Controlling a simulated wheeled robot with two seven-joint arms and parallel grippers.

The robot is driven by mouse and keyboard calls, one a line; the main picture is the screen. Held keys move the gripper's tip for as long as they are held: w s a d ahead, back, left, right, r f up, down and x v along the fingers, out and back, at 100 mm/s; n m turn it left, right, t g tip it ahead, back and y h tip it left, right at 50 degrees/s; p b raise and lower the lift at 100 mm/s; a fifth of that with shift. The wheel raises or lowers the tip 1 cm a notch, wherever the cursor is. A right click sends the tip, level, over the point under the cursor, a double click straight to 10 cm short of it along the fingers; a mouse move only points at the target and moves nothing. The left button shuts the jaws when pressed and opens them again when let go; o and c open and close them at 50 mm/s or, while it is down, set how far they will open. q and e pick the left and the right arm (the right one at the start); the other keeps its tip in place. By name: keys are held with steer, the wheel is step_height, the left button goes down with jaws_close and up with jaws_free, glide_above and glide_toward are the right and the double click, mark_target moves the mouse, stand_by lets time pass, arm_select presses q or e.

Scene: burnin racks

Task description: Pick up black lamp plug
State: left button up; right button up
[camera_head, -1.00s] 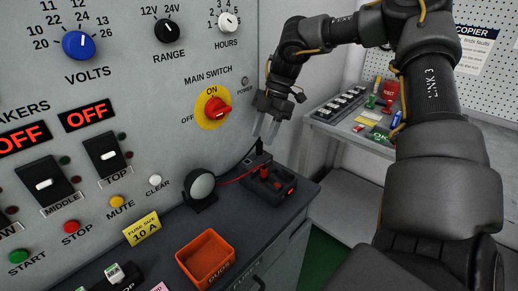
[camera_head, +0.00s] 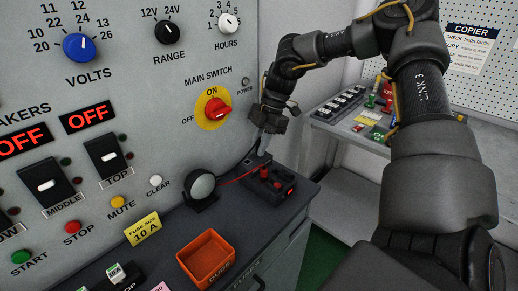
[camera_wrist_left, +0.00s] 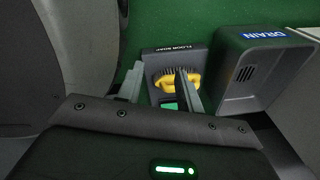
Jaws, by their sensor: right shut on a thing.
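The black lamp plug (camera_head: 258,159) stands at the back left of a black socket block (camera_head: 267,186) on the bench, mostly hidden by my right gripper. My right gripper (camera_head: 262,151) points down and is shut on the plug, right at the block. A thin red lead runs from the block towards the round lamp (camera_head: 201,186) on its left. My left gripper (camera_wrist_left: 160,90) shows in the left wrist view only. Its fingers are apart, with nothing held between them, above the floor.
An orange bin (camera_head: 207,260) stands at the bench front. The upright panel (camera_head: 150,85) with the red main switch (camera_head: 216,109) is close to my right gripper. A yellow brush (camera_wrist_left: 178,80) and a grey drain box (camera_wrist_left: 255,75) lie below my left gripper.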

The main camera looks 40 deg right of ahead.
steer(key=shift+r, duration=0.1)
